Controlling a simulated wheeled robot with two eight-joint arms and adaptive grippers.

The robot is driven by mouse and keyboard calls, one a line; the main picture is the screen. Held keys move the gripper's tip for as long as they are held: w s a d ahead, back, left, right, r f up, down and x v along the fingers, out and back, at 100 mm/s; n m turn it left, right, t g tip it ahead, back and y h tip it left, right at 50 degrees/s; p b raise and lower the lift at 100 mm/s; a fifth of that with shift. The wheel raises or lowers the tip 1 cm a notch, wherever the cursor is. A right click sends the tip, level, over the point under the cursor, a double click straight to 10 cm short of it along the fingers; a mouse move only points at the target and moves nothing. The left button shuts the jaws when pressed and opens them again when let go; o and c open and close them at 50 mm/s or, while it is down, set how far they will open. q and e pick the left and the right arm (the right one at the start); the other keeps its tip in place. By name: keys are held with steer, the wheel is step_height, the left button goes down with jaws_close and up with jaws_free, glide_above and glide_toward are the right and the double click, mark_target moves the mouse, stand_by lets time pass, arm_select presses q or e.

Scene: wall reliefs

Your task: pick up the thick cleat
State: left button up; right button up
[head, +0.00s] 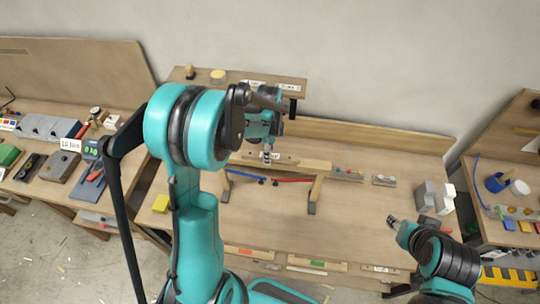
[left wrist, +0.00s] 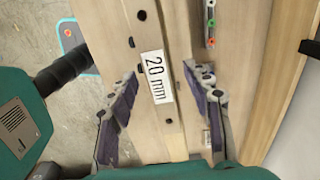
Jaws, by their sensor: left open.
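A long pale wooden cleat with a white "20 mm" label (left wrist: 157,77) runs lengthwise through the left wrist view (left wrist: 172,132). In the head view it seems to be the raised wooden bar (head: 306,164) across the trestle supports on the middle bench. My left gripper (left wrist: 163,108) is open, with one finger on each side of the cleat and visible gaps.
A blue and a red strip (head: 292,181) lie below the bar. A raised shelf (head: 290,84) stands behind. The bench front (head: 350,235) is mostly clear.

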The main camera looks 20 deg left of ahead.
arm_select(q)
steer(key=shift+s+f, duration=0.1)
steer(key=shift+f, duration=0.25)
jaws_close()
steer(key=shift+r, duration=0.1)
